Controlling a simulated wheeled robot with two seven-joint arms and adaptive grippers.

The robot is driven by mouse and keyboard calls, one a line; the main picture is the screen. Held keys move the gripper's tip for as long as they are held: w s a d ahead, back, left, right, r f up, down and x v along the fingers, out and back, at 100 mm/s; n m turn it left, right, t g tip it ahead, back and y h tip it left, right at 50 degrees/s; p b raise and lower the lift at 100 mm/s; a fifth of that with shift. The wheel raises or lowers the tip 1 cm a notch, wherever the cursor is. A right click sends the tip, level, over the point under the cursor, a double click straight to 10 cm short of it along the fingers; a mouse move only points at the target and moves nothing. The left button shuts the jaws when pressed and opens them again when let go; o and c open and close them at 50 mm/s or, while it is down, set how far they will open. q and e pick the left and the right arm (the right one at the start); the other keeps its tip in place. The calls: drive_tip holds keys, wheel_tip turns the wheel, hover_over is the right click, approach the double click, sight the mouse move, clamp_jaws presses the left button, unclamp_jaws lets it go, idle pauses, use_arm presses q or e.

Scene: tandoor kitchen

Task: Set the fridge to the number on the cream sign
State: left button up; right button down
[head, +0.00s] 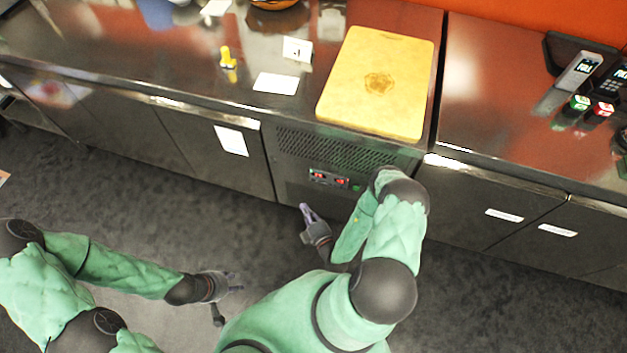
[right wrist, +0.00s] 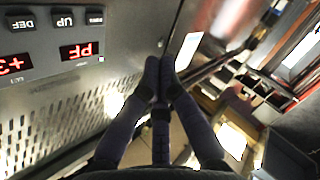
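The fridge control panel (head: 330,178), with red-lit displays, sits on the front of the under-counter unit below a vented grille. In the right wrist view the panel (right wrist: 55,40) is upside down, with DEF, UP and DOWN-type buttons and red displays, one cut off by the edge. My right gripper (head: 306,210) is empty, in front of and below the panel; its fingertips (right wrist: 162,66) meet, apart from the buttons. A small standing pale sign (head: 297,49) is on the counter; its number is too small to read. My left gripper (head: 238,281) is empty with fingers spread, low at left.
A yellow cutting board (head: 378,82) lies on the counter above the fridge. A flat white card (head: 276,83) and a yellow object (head: 228,62) are to its left. Devices and coloured-top containers (head: 580,102) stand at right. The floor (head: 150,215) before the cabinets is clear.

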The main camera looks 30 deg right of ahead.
sight(314, 180)
drive_tip(key=w+d+b, duration=0.1)
drive_tip(key=w+d, duration=0.4)
drive_tip(key=d, duration=0.1)
drive_tip(key=shift+w+d, duration=0.3)
drive_tip(key=shift+w, duration=0.05)
idle(1.5)
drive_tip(key=shift+w+d, duration=0.25)
drive_tip(key=shift+d, duration=0.05)
drive_tip(key=shift+w+d, duration=0.25)
drive_tip(key=shift+d, duration=0.05)
idle(1.0)
drive_tip(key=shift+s, duration=0.1)
drive_tip(key=shift+s+a, duration=0.45)
drive_tip(key=shift+a, duration=0.1)
